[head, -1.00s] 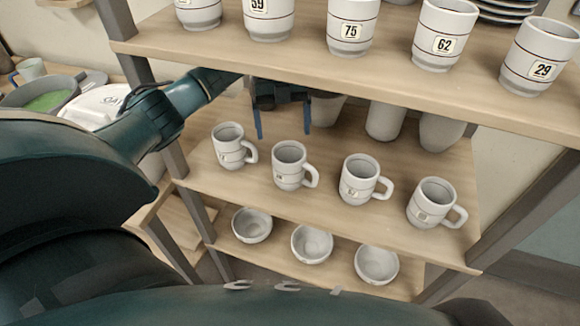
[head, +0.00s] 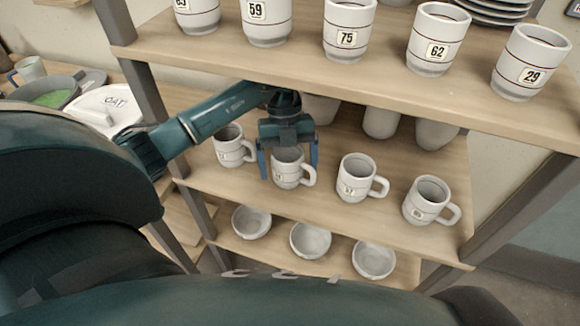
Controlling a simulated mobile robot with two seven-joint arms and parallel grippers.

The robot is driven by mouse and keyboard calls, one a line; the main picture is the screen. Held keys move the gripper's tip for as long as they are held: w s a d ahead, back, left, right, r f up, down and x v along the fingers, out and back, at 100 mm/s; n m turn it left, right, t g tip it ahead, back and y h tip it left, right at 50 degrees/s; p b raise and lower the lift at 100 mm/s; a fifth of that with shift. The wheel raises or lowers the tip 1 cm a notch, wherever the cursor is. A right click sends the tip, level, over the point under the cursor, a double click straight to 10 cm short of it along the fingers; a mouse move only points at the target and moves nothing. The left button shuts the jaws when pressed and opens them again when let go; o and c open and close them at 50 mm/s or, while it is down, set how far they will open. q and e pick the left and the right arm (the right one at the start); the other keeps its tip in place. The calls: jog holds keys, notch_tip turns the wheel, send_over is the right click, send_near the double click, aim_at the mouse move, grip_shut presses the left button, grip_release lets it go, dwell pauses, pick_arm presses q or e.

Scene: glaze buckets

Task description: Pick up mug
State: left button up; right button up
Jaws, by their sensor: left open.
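Several white mugs with handles stand in a row on the middle shelf. My left gripper (head: 288,165) is open above and around the second mug from the left (head: 287,178), with one blue finger on each side of it. I cannot tell whether the fingers touch it. The gripper body hides part of that mug's rim. The leftmost mug (head: 229,150) is partly behind my left arm. The third mug (head: 356,180) and the rightmost mug (head: 424,204) stand clear to the right. My right gripper is not in view.
The upper shelf (head: 400,80) holds numbered white cups such as the one marked 75 (head: 347,32), close above my left arm. White bowls (head: 310,240) sit on the lower shelf. More pale vessels (head: 381,122) stand behind the mugs. A dark post (head: 151,95) is at left.

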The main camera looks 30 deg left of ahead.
pick_arm(q)
jog(key=shift+c, duration=0.2)
jog(key=c, duration=1.2)
